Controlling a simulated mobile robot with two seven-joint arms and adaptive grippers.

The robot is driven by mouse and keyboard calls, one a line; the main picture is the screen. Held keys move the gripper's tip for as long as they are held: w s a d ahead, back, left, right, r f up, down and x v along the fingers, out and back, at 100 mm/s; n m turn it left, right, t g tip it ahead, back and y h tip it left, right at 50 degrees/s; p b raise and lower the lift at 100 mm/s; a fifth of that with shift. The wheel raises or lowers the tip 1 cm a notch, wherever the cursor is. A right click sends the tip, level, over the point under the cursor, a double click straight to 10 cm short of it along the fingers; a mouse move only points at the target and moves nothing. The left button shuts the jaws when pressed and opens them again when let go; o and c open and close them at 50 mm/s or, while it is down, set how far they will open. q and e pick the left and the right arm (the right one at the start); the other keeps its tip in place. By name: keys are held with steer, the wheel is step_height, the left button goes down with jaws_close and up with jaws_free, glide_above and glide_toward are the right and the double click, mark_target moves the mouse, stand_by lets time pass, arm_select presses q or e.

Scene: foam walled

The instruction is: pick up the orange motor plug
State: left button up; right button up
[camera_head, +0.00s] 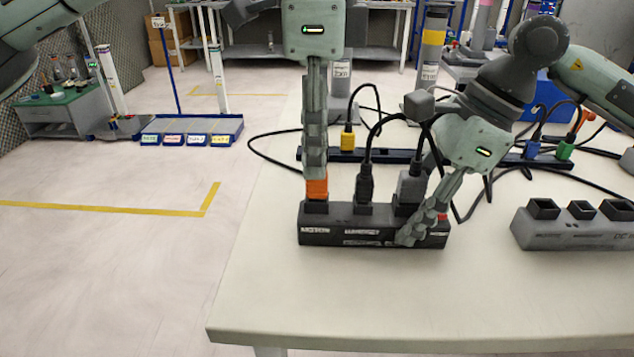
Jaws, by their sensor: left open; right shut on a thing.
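The orange motor plug (317,188) stands upright in the left socket of a black socket block (335,236) on the table. My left gripper (315,172) points straight down over it, open. Its fingers hide the plug's upper part, and I cannot tell whether they touch it. My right gripper (420,232) comes in from the upper right and is shut on the right part of the socket block. A black plug (365,188) and a grey plug (411,188) stand in the block's other sockets, right of the orange plug.
Behind the block lies a long dark rail (390,157) with yellow, blue and green plugs and loose black cables. A grey block (580,230) with empty sockets stands at the right. The pale table (400,300) is clear in front; its left edge drops to the floor.

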arm_select(q)
steer(key=f, duration=0.5)
steer(key=shift+w, duration=0.35)
steer(key=shift+c, duration=0.4)
jaws_close()
